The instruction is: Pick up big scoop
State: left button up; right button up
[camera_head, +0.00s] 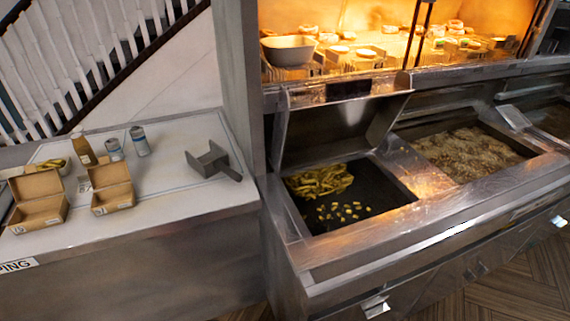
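A dark metal scoop (208,160) with a short handle (231,174) rests on the white counter top (160,190), near its right end. Its handle points to the lower right, toward the frying range. I take it to be the big scoop, as no other scoop shows clearly. Neither of my grippers is in view. Nothing is touching the scoop.
Open cardboard boxes (38,212), a bottle (84,150) and two cans (139,141) stand left of the scoop. A metal post (237,70) rises behind and right of it. The fryer (330,262) with chips is at right.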

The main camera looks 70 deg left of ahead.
aim_at(216, 162)
jog(key=z, duration=0.3)
jog(key=i, duration=1.4)
jog(key=u, duration=2.55)
